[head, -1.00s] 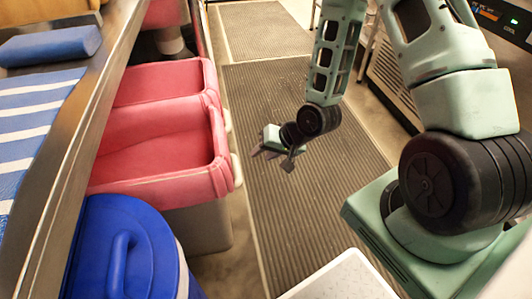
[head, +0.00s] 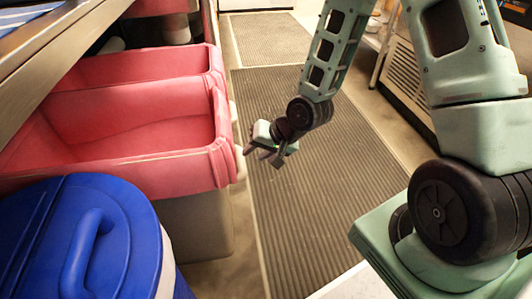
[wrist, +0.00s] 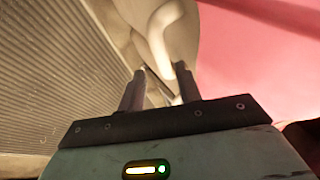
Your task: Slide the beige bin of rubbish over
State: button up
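Two bins with pink-red upper parts stand side by side under the counter at left. The nearer bin's beige lower body (head: 197,225) shows below its pink rim (head: 222,130); the inside visible to me looks empty, and I cannot tell which bin the task means. My gripper (head: 262,156) is low over the mat, just right of the nearer bin's front corner. In the wrist view, its two fingers (wrist: 160,88) are apart. A pale curved handle (wrist: 160,35) on a beige bin lies beyond the fingertips, with pink surface to the right. No contact is clear.
A blue lidded bin (head: 75,240) stands at the near left. A steel counter (head: 60,45) overhangs the bins. A ribbed dark mat (head: 310,190) covers the clear aisle floor. Kitchen equipment (head: 400,80) lines the right side.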

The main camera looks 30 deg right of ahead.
aim_at(244, 162)
jog(key=b+x, duration=0.3)
jog(key=x, duration=0.6)
jog(key=shift+w+a+f+b, duration=0.1)
jog(key=shift+w+f+b, duration=0.05)
jog(key=shift+f+b, duration=0.15)
grip_shut()
dwell(1.1)
